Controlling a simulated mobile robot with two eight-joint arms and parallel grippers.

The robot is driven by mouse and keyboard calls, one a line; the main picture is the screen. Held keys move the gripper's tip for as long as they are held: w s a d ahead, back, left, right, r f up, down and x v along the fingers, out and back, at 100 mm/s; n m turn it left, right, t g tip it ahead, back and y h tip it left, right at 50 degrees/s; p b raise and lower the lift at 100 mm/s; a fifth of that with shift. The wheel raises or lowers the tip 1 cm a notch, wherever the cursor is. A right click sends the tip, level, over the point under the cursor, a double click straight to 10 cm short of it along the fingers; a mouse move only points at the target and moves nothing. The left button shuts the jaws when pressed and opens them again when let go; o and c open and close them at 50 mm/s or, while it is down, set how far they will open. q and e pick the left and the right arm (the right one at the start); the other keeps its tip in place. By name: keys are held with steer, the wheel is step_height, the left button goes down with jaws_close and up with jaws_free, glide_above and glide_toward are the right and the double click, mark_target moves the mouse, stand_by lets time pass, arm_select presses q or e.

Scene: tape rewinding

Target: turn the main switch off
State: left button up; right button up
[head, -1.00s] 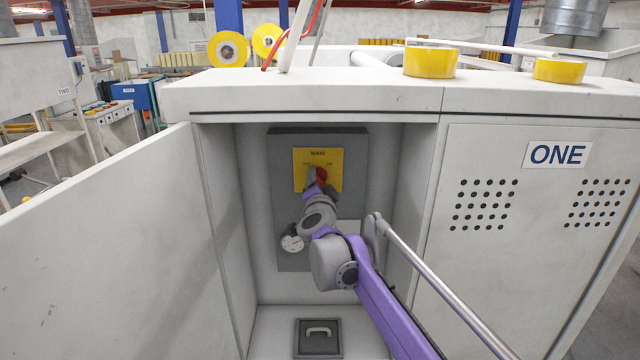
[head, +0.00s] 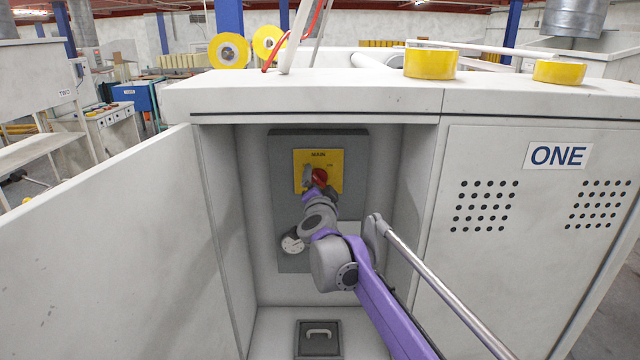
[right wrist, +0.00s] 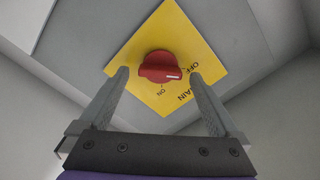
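The main switch is a red knob (head: 320,176) on a yellow plate (head: 333,157) marked MAIN, inside the open cabinet. In the right wrist view the red knob (right wrist: 158,67) sits between my right gripper's two fingers (right wrist: 159,76), with a gap on each side. Its white mark points right, between the OFF and MAIN lettering and away from ON. My right gripper (head: 314,180) is open in front of the yellow plate (right wrist: 168,32) and partly covers the knob in the head view. My left gripper is not in view.
The cabinet door (head: 100,240) stands open at left. The side walls of the recess (head: 395,190) close in around my right arm. A dark hatch with a handle (head: 318,334) is on the recess floor. Yellow tape rolls (head: 430,64) stand on top.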

steer(key=shift+s, duration=0.1)
steer(key=s+b, duration=0.1)
steer(key=s, duration=0.9)
steer(key=shift+s, duration=0.35)
steer(key=s+d+f+n+g+p, duration=0.1)
steer(key=s+d+f+n+g, duration=0.2)
steer(key=s+f, duration=0.5)
steer(key=s+d+f+n+g+p, duration=0.2)
steer(key=s+d+f+g, duration=0.3)
steer(key=s, duration=1.2)
steer(key=s+d+f+n+g+p, duration=0.2)
steer(key=s+d+f+n+g, duration=0.2)
steer(key=s+d+f, duration=0.5)
steer(key=s+f, duration=0.4)
steer(key=shift+s+d+f+n+g, duration=0.2)
steer(key=shift+n+g, duration=0.1)
steer(key=shift+n, duration=0.1)
